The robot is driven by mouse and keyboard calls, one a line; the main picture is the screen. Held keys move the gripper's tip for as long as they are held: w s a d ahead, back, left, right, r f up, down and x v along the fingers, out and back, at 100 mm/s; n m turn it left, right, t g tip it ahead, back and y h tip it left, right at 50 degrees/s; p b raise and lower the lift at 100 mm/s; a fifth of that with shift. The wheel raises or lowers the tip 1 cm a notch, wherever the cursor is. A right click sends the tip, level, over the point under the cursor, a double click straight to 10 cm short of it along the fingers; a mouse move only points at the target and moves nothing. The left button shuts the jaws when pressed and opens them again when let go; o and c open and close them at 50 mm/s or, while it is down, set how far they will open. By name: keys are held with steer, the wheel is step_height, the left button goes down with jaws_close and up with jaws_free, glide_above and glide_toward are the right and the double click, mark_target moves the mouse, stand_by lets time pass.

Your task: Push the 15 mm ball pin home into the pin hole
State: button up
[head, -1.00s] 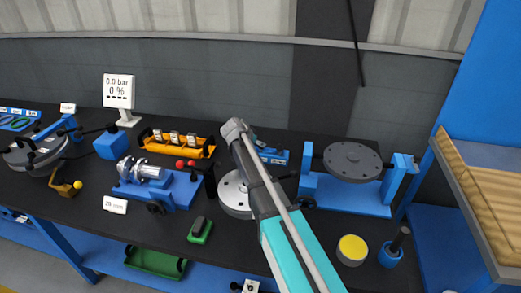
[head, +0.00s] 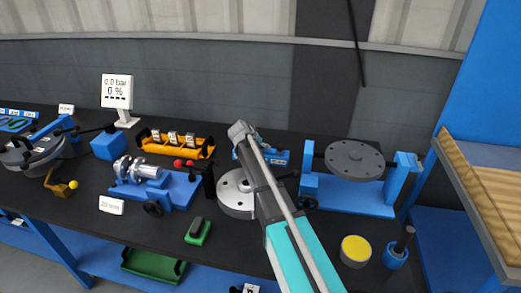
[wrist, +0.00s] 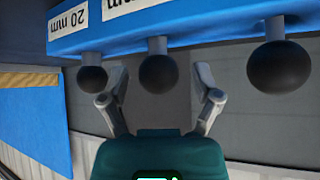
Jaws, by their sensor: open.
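In the wrist view three black ball knobs show on a blue rack (wrist: 185,38) with white labels. The left ball (wrist: 92,80) is by a label reading 20 mm. The middle ball (wrist: 158,74) lies between the spread fingers of my gripper (wrist: 160,88) in the picture; I cannot tell whether they touch it. The right ball (wrist: 279,67) is to the right of the fingers. The other labels are cut off, so I cannot tell which pin is 15 mm. I cannot identify the pin hole.
A grey flanged disc (head: 236,198) lies beside my arm. A blue stand (head: 345,194) with a grey round plate (head: 353,158) stands to the right. A yellow-topped cylinder (head: 355,249) and a blue holder (head: 396,257) are at front right. A blue fixture (head: 180,190) stands left.

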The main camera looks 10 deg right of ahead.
jaws_close()
stand_by(0.4)
steer(key=shift+r, duration=0.1)
step_height(320, 180, up, 10)
steer(key=p, duration=1)
stand_by(0.9)
